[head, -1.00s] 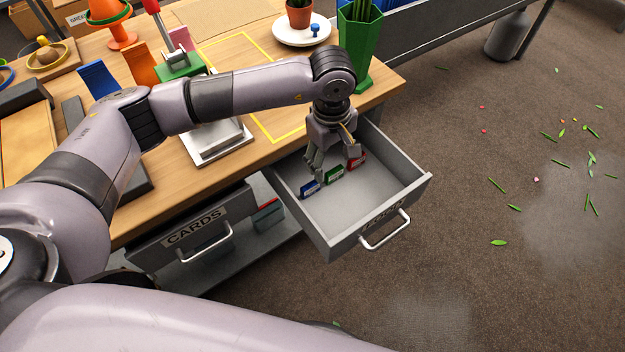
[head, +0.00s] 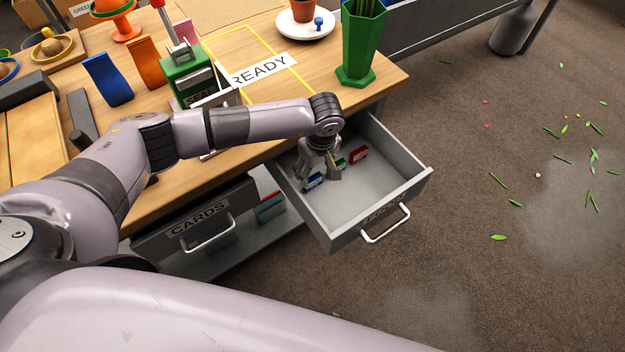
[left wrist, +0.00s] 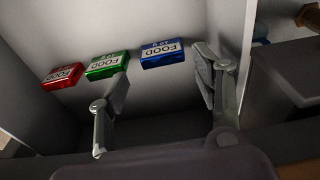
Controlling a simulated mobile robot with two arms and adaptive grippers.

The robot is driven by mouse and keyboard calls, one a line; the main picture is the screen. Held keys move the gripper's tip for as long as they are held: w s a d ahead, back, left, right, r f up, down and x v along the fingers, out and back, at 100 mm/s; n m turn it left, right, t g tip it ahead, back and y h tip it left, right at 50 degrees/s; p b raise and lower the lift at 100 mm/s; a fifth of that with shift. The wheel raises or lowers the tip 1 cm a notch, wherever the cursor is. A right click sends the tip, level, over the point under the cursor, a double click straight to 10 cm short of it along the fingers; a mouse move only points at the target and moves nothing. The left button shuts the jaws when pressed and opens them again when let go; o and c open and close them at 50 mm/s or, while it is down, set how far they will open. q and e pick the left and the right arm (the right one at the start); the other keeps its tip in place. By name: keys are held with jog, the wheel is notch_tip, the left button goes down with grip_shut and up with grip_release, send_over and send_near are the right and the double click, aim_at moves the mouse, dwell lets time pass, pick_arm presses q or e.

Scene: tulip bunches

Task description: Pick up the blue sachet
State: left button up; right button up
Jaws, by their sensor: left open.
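The blue sachet (head: 314,182) stands in the open drawer (head: 345,205), near its left wall, partly behind my gripper in the head view. In the left wrist view the blue sachet (left wrist: 163,54), labelled FOOD, lies ahead of and between the two fingers, apart from both. My left gripper (head: 320,176) is open and empty, low inside the drawer. Its fingers also show in the left wrist view (left wrist: 160,92). A green sachet (left wrist: 106,65) lies beside the blue one, partly behind a fingertip. A red sachet (left wrist: 63,76) is at the end of the row. My right gripper is not seen.
The drawer's side walls and front panel with its handle (head: 386,226) surround the gripper. The drawer's front half is bare. A CARDS drawer (head: 195,222) is to the left. A green vase (head: 361,45) stands on the table corner above.

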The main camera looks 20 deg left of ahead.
aim_at(313, 177)
pick_arm(q)
jog(key=f, duration=0.4)
jog(key=shift+w+a+f, duration=0.15)
jog(key=shift+a+f, duration=0.05)
jog(key=shift+a, duration=0.2)
jog(key=c, duration=0.5)
jog(key=shift+r, duration=0.1)
